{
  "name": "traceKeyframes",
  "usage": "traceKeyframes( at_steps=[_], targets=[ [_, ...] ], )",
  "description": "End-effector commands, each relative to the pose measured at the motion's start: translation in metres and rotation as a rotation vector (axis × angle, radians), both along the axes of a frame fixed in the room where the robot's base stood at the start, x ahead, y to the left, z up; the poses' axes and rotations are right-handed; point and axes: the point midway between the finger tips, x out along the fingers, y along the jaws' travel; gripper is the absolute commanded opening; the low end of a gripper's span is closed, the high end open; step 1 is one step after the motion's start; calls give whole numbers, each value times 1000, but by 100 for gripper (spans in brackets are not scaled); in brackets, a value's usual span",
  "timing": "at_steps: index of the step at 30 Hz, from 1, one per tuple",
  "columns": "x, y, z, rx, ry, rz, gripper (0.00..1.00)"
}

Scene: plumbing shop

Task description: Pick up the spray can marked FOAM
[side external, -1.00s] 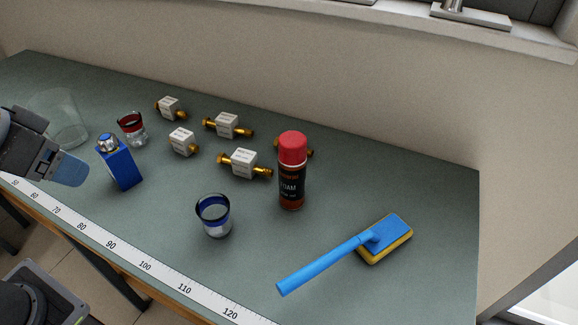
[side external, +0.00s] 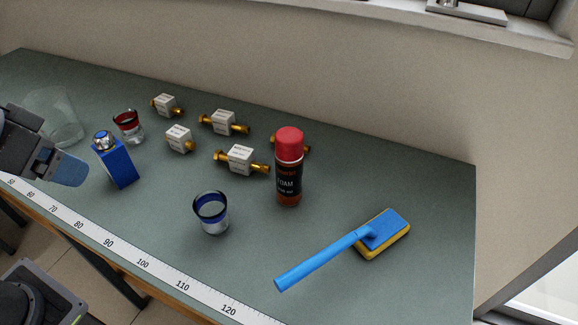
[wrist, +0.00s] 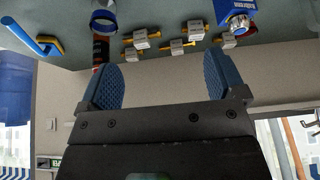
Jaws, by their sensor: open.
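The spray can marked FOAM (side external: 288,180) stands upright on the bench right of centre in the side view, with a red cap and a dark body with an orange band. In the wrist view the can (wrist: 101,50) is at upper left, partly covered by a blue-rimmed glass and my finger. My gripper (side external: 68,170) is at the left edge of the side view, far left of the can, with the blue bottle and glass between them. In the wrist view my gripper (wrist: 163,82) has its two blue pads wide apart and nothing between them.
A blue bottle (side external: 118,165) stands nearest my gripper. A blue-rimmed glass (side external: 212,215) is left of the can. Several white-tagged brass fittings (side external: 240,158) lie behind, one partly hidden by the can.

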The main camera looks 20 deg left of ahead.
Motion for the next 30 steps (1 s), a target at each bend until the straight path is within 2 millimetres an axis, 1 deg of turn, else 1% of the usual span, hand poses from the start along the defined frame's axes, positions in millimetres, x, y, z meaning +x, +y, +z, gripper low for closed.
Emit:
traceKeyframes(
  at_steps=[2, 4, 5, 8, 11, 12, 15, 18, 21, 25, 27, 30],
  targets=[
    [1, -1, 0, -1, -2, -2, 89],
    [6, -4, 0, -9, -15, -14, 89],
    [10, -8, -1, -17, -24, -24, 89],
    [34, -26, -3, -59, -85, -69, 89],
    [66, -55, -6, -122, -177, -118, 89],
    [78, -68, -8, -147, -217, -133, 89],
    [106, -99, -14, -202, -318, -153, 89],
    [129, -127, -22, -240, -416, -153, 89],
    [146, -152, -34, -259, -514, -142, 89],
    [159, -180, -53, -249, -646, -117, 89],
    [161, -193, -64, -227, -720, -105, 89],
    [159, -206, -80, -182, -827, -92, 89]
  ],
)
